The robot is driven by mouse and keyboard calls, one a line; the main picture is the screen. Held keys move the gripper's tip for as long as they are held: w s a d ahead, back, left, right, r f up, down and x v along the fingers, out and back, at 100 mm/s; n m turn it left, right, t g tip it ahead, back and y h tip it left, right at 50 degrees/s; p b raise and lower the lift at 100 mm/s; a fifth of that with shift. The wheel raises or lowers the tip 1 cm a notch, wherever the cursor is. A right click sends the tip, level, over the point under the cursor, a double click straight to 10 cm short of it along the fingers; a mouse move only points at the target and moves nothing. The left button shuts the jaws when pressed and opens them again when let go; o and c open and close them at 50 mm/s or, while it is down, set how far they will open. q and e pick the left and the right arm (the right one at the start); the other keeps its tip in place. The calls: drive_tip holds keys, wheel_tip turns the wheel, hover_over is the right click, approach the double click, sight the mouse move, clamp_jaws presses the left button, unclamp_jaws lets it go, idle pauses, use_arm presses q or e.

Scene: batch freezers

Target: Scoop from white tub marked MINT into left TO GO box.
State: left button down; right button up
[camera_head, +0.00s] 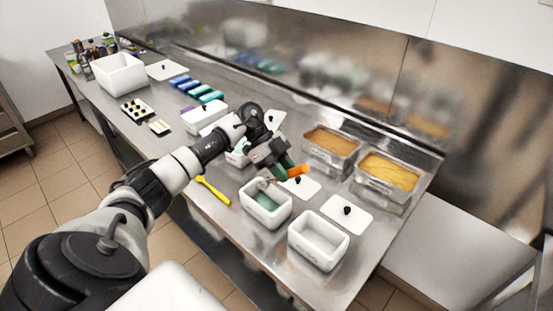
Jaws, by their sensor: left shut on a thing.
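My left gripper (284,166) is shut on a scoop with an orange handle (298,171). The scoop's grey head (264,183) is at the far rim of a white tub (262,218) with green content inside; I cannot tell if it touches the content. To its right stands an empty white box (318,254). Another white tub (236,161) with pale green content is partly hidden behind my left arm. The markings are too small to read, so I cannot tell which is MINT or TO GO. My right gripper is not in view.
White lids with black knobs (352,222) lie near the tubs. Two metal pans (381,196) with orange and yellow content stand at the back right. A yellow spatula (213,190) lies at the front edge. A large white bin (119,76) stands far left.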

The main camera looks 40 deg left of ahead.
use_arm(q)
drive_tip(key=d+f+y+p, duration=0.3)
drive_tip(key=d+f+y, duration=0.1)
drive_tip(key=y, duration=0.4)
drive_tip(key=shift+d, duration=0.25)
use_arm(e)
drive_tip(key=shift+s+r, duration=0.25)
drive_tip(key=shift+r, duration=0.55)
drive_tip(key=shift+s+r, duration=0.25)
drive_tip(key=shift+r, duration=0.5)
